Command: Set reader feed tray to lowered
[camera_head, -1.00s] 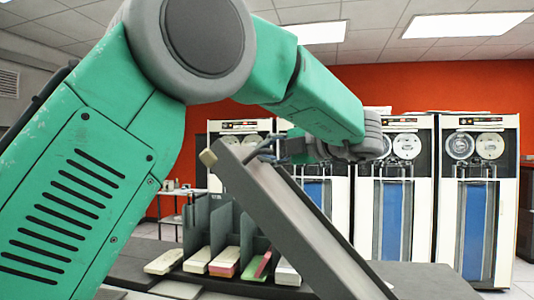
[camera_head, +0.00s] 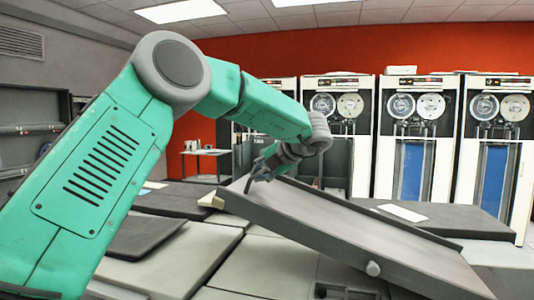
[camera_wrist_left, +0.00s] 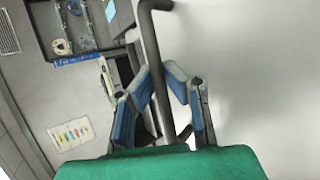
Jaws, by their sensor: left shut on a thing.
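The reader feed tray (camera_head: 330,215) is a long grey tray with raised edges, tilted with its left end high and its right end low. A cream block (camera_head: 210,201) sits at its upper left corner and a pale round knob (camera_head: 373,268) is on its near side. My left gripper (camera_head: 264,168) is at the raised end, shut on a dark bent bar handle. In the left wrist view the blue-padded fingers (camera_wrist_left: 161,80) close around the handle (camera_wrist_left: 158,40), with the pale tray surface (camera_wrist_left: 260,80) to the right. My right gripper is not in view.
Grey machine tops (camera_head: 200,255) lie below and left of the tray. A dark surface with a white sheet (camera_head: 403,212) is behind it. Tall tape cabinets (camera_head: 420,125) stand along the red wall. A small white table (camera_head: 205,152) is at the back.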

